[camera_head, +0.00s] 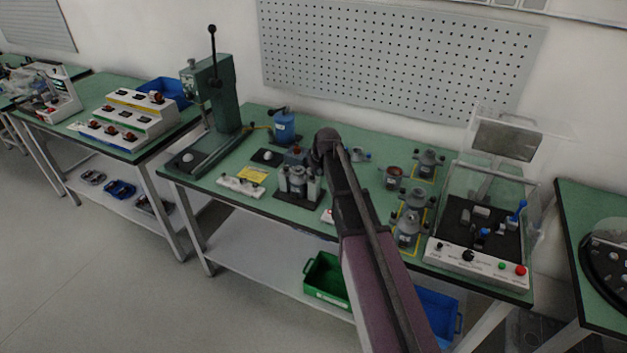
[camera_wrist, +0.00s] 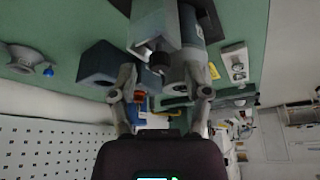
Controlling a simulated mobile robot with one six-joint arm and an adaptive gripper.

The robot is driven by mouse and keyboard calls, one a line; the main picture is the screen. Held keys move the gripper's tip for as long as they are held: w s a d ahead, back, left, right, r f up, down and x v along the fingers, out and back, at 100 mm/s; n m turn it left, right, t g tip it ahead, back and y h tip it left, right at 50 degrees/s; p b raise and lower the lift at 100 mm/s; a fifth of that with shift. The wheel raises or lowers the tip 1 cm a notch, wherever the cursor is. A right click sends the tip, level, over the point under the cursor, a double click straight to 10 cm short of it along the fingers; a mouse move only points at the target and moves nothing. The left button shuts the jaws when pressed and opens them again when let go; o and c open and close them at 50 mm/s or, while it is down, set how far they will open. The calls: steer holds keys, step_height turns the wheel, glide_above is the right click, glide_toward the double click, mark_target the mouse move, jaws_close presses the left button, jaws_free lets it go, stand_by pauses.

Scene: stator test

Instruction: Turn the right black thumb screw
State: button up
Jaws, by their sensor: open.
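In the wrist view my gripper (camera_wrist: 162,92) is open, with one finger on each side of a small dark round knob (camera_wrist: 160,60). The knob looks like a black thumb screw on a grey metal fixture (camera_wrist: 152,22); I cannot tell for sure that it is the right one. It lies between the fingers or just beyond them; contact is not clear. In the head view a grey fixture on a black base (camera_head: 297,184) stands just left of my arm. My gripper is not clearly seen there, and the arm hides part of the bench behind it.
A green arbor press (camera_head: 212,95) and a blue canister (camera_head: 284,127) stand left of my arm on the green bench (camera_head: 225,178). Several grey motor housings (camera_head: 408,222) and a clear-covered test box (camera_head: 480,240) stand at right. A pegboard (camera_head: 400,60) is behind.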

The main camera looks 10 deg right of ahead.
steer(key=shift+w+a+f+b, duration=0.1)
steer(key=shift+w+f+b, duration=0.1)
steer(key=shift+f+b, duration=0.25)
steer(key=shift+f, duration=0.1)
jaws_close()
